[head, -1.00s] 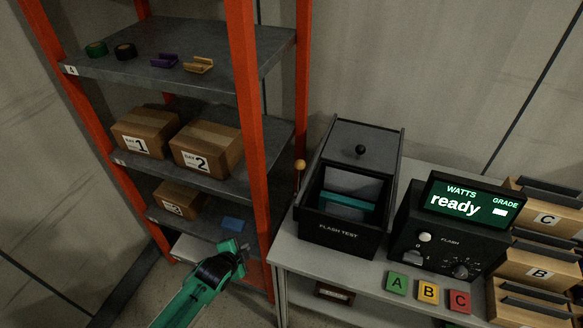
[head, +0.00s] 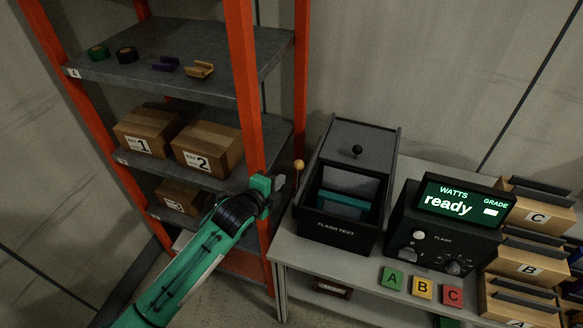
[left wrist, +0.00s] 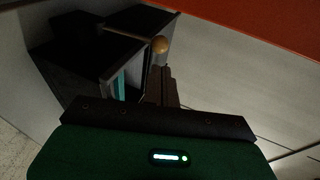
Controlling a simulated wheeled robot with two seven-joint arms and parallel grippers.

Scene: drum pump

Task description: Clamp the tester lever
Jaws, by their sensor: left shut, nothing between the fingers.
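The tester lever's round orange knob (head: 299,165) stands at the left side of the black flash test box (head: 338,232). In the left wrist view the knob (left wrist: 160,44) shows just beyond the fingertips. My left gripper (head: 279,182) is shut and empty, a little left of the knob and below it in the head view. In the left wrist view its fingers (left wrist: 161,85) point toward the knob. I cannot tell whether they touch the lever. The lever's lower part is mostly hidden. A teal panel (head: 343,203) sits inside the open box. My right gripper is not in view.
The orange-posted shelf (head: 245,90) with boxes stands close to my left arm. On the grey bench (head: 300,252) are a black meter reading "ready" (head: 440,235), green, yellow and red lettered tiles (head: 423,288), and wooden trays (head: 530,265) at the right.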

